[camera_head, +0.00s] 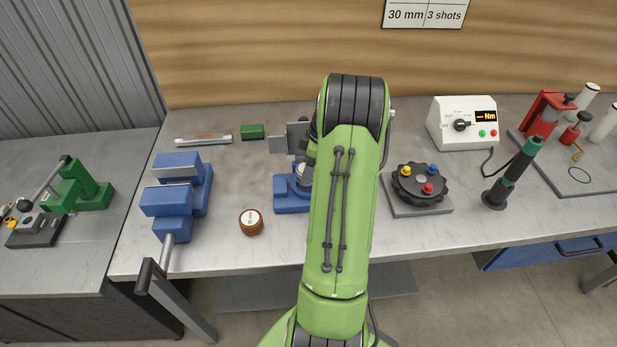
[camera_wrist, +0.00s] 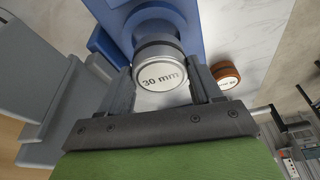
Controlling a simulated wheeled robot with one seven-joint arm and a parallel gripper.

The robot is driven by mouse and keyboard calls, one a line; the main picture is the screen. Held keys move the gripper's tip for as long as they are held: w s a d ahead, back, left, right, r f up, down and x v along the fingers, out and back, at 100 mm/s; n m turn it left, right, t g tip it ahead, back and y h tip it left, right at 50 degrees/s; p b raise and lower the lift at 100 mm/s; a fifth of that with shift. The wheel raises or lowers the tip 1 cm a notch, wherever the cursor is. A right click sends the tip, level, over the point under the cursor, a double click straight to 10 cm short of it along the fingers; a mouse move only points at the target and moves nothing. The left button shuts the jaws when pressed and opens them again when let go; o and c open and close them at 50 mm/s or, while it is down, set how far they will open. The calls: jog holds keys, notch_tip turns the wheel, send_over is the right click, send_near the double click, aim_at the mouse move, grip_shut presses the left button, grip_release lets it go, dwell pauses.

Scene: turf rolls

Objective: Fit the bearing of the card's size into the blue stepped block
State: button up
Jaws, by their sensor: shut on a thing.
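The card (camera_head: 425,14) on the back wall reads "30 mm" and "3 shots". My gripper (camera_wrist: 160,82) is shut on a round bearing (camera_wrist: 161,77) whose pale end face is marked "30 mm". The blue stepped block (camera_head: 291,196) stands at the middle of the bench, partly hidden by my arm. In the wrist view the block (camera_wrist: 190,22) is right behind the bearing, and the bearing lines up with a rounded blue part of it. I cannot tell how deep the bearing sits in it. In the head view my arm hides most of the gripper.
A brown round piece with a white label (camera_head: 251,221) stands left of the block, and a blue vise (camera_head: 178,190) further left. A black knobbed fixture (camera_head: 418,183), a meter (camera_head: 463,123) and a dark-and-green tool (camera_head: 511,175) stand to the right. The front bench between brown piece and block is clear.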

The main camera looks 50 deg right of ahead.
notch_tip(320, 180, down, 4)
jog(key=shift+w+d, duration=0.1)
jog(key=shift+f, duration=0.1)
jog(key=o, duration=1.3)
jog(key=shift+f, duration=0.1)
jog(key=p+v, duration=0.1)
jog(key=v, duration=1.1)
jog(key=w+a+r+m, duration=0.1)
jog(key=w+a+r, duration=0.1)
jog(key=a+r, duration=0.25)
jog(key=w+a+r, duration=0.3)
jog(key=a, duration=0.3)
jog(key=s+a+r+m+h, duration=0.15)
jog(key=a+r, duration=0.25)
jog(key=a, duration=1)
jog(key=s+a+m+t, duration=0.2)
jog(key=s+a+m, duration=0.1)
jog(key=s+a, duration=0.9)
jog(key=shift+s+a+f+t, duration=0.2)
jog(key=shift+s+f+t, duration=0.05)
jog(key=shift+s+t, duration=0.15)
